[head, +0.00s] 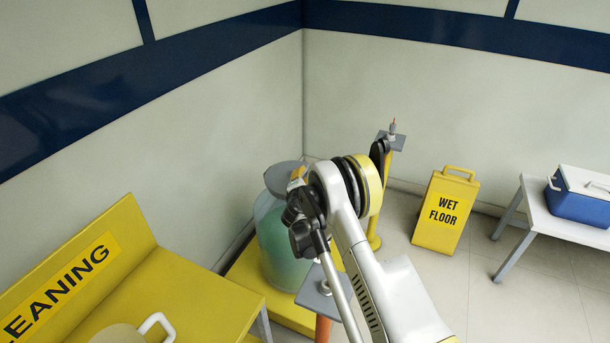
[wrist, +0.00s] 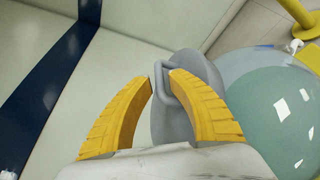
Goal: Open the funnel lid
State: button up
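The funnel lid (head: 281,172) is a grey disc on top of a large translucent green tank (head: 278,235) in the corner. In the wrist view the grey lid (wrist: 201,68) stands beside the rounded green tank (wrist: 275,115), and a thin loop handle (wrist: 158,75) sticks out from it. My gripper (wrist: 161,78) has its two yellow fingers partly apart, with the loop handle at the gap between the tips. The right fingertip overlaps the handle in the picture; contact cannot be told. In the head view my arm hides most of my gripper (head: 297,180).
The tank stands on a yellow base (head: 245,272) near the walls. A yellow cleaning bench (head: 185,290) is at the left. A grey-topped stand (head: 318,290) is close under my arm. A wet floor sign (head: 446,212) and a table with a blue cooler (head: 580,205) are at the right.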

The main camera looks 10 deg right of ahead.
aim_at(292, 172)
jog(key=shift+b+x, duration=0.35)
jog(key=shift+x, duration=1.3)
grip_shut()
jog(key=shift+r, duration=0.1)
